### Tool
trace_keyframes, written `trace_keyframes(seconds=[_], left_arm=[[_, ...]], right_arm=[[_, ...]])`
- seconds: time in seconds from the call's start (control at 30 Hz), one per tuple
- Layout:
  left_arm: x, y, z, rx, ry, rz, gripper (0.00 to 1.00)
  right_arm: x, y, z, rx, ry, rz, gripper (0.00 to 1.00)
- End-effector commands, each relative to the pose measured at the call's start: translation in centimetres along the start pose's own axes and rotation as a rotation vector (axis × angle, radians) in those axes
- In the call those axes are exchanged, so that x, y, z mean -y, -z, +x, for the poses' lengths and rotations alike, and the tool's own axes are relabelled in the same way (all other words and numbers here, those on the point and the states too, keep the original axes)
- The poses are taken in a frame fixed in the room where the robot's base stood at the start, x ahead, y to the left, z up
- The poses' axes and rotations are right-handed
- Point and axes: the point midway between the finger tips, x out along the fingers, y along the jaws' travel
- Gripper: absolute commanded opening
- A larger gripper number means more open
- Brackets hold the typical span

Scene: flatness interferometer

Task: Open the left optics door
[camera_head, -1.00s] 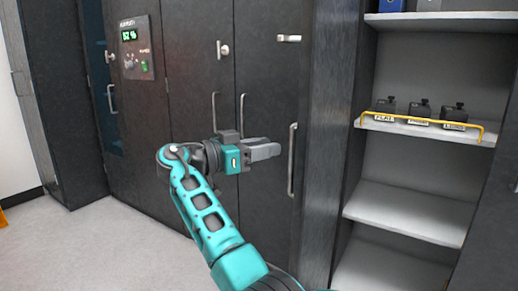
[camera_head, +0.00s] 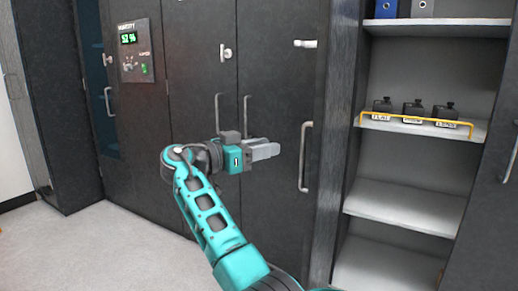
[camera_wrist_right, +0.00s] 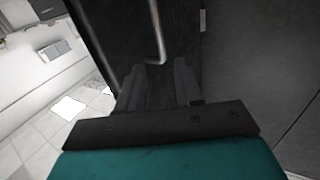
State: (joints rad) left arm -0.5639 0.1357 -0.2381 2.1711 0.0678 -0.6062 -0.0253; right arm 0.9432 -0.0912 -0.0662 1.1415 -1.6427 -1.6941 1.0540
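Dark cabinet doors fill the middle of the head view; I cannot tell for sure which is the left optics door. One door (camera_head: 277,95) carries a long vertical bar handle (camera_head: 305,157) near its right edge and a small latch (camera_head: 305,43) above. Two more bar handles (camera_head: 218,113) stand to its left. My right gripper (camera_head: 268,150) is in front of this door, left of the long handle and apart from it. In the right wrist view its two fingers (camera_wrist_right: 158,88) are spread and empty, with a bar handle (camera_wrist_right: 157,35) beyond them. My left gripper is not in view.
A humidity panel (camera_head: 135,52) is on the left. The grey floor (camera_head: 110,250) is clear at lower left.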

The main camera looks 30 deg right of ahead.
Motion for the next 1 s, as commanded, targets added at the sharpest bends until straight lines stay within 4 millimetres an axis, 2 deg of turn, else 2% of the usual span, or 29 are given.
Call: trace_keyframes(seconds=[0.83,0.93,1.0], left_arm=[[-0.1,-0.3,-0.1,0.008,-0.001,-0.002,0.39],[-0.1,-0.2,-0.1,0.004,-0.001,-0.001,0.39],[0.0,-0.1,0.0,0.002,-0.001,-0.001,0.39]], right_arm=[[0.0,-0.1,0.4,0.001,0.002,-0.003,0.35],[0.2,-1.6,0.5,0.016,0.035,-0.039,0.35],[0.6,-4.0,0.7,0.04,0.093,-0.097,0.35]])
